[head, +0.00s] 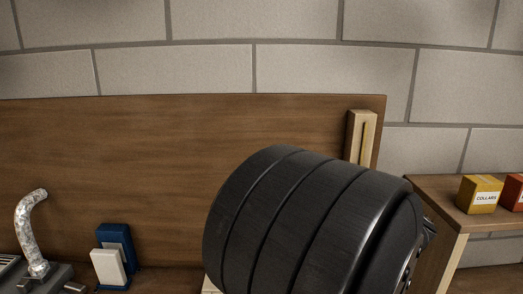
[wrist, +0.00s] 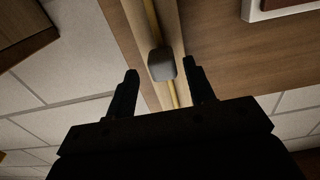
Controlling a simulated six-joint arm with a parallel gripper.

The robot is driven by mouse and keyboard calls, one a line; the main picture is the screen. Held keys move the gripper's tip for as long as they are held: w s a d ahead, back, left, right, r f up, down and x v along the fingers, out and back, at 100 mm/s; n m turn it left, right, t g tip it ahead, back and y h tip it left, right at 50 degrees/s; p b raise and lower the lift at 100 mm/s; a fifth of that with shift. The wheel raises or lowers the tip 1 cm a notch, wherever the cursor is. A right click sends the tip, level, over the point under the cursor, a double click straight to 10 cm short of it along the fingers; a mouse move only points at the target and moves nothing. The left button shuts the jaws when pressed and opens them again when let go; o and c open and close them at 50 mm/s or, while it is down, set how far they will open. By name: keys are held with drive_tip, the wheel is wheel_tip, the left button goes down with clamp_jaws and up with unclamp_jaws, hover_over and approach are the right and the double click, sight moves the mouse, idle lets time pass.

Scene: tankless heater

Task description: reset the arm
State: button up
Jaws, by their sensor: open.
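In the wrist view my gripper (wrist: 157,88) is open, its two dark fingers spread apart. A small grey block (wrist: 161,64) shows between and just beyond the fingertips, on a pale wooden channel with a yellow line (wrist: 172,95) along it. I cannot tell how far the fingers are from the block, and no contact shows. In the head view a large black rounded part of my arm fills the lower middle and hides what is behind it. The gripper fingers do not show there. A pale wooden channel (head: 361,136) stands upright at the wooden board's right end.
A brown wooden board (head: 150,150) stands against the grey block wall (head: 220,65). A silver flexible duct (head: 28,225) rises at the lower left, beside a blue and white item (head: 112,256). A wooden shelf (head: 430,187) at right holds a yellow box (head: 479,194) and an orange box (head: 513,192).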

drive_tip(key=shift+w, duration=1.5)
drive_tip(key=o, duration=1.1)
drive_tip(key=shift+s, duration=0.2)
drive_tip(key=s, duration=0.3)
drive_tip(key=s+d, duration=0.1)
drive_tip(key=s, duration=0.3)
drive_tip(key=s+d, duration=0.1)
drive_tip(key=s, duration=0.3)
drive_tip(key=shift+r, duration=0.4)
drive_tip(key=s+a+f, duration=0.1)
drive_tip(key=s+a, duration=0.1)
drive_tip(key=s, duration=0.8)
drive_tip(key=w, duration=0.9)
drive_tip(key=shift+w+a, duration=0.15)
drive_tip(key=shift+w, duration=0.2)
drive_tip(key=shift+s, duration=0.1)
